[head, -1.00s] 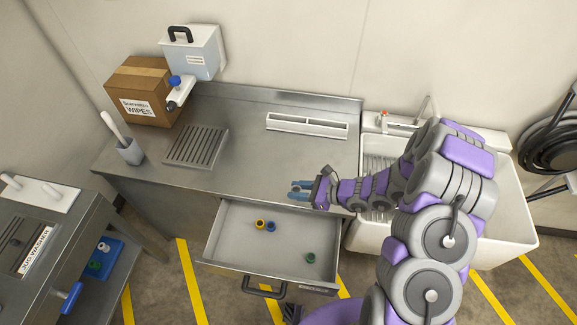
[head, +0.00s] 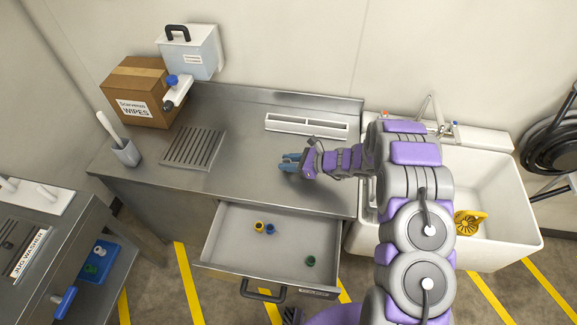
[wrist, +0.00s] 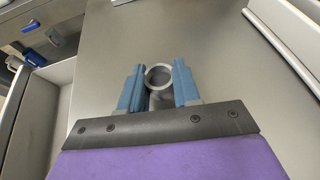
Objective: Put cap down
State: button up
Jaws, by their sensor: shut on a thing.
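My gripper (head: 287,162) is over the steel counter (head: 240,175), behind the open drawer. In the wrist view its two blue fingers (wrist: 158,76) are shut on a grey ring-shaped cap (wrist: 159,90), gripped from both sides with its round opening showing. The cap is hard to make out in the head view. I cannot tell whether it touches the counter below.
The open drawer (head: 235,275) holds a yellow cap (head: 258,226), a blue cap (head: 270,229) and a green cap (head: 310,261). A white divided tray (head: 307,126) lies behind my gripper. A drain grate (head: 193,149) is to the left. A sink (head: 505,205) is to the right.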

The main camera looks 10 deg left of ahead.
jog(key=shift+f, duration=0.95)
jog(key=shift+r, duration=0.1)
jog(key=o, duration=1)
jog(key=p+v, duration=0.2)
jog(key=v, duration=1)
jog(key=shift+s+r, duration=0.1)
